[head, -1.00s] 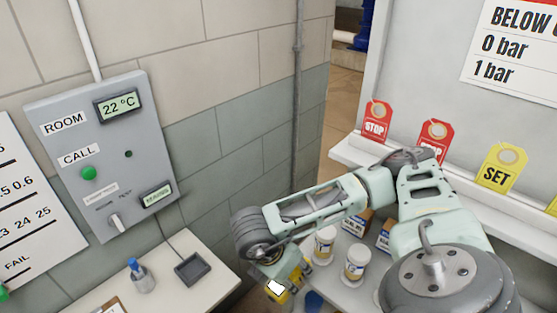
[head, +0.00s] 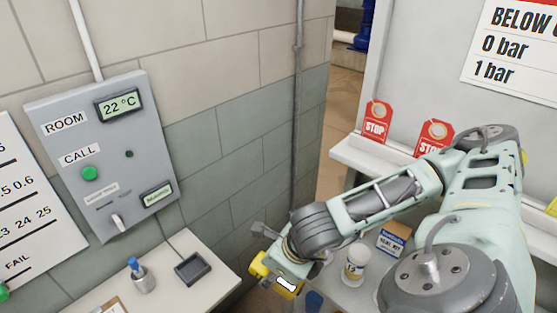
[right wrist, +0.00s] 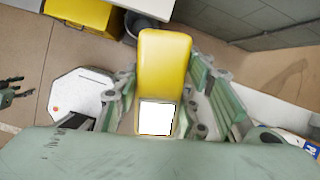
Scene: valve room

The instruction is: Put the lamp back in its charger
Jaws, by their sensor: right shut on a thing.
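The lamp (head: 258,268) is yellow with a white lit face. My right gripper (head: 276,268) is shut on it, low at the bottom middle of the head view. In the right wrist view the lamp (right wrist: 165,65) lies lengthwise between the two fingers, its white square face nearest the wrist. A dark square cradle (head: 193,268), which looks like the charger, sits empty on the pale table, with a cable up to the wall panel. The lamp is to its right, apart from it. A small dark pronged shape at the right wrist view's left edge may be my left gripper.
A jar with a blue-topped item (head: 142,277) stands left of the cradle. The grey wall panel (head: 105,155) is behind the pale table (head: 212,287). A white jar (head: 355,265) and a box (head: 393,240) stand on a surface at right, near my arm.

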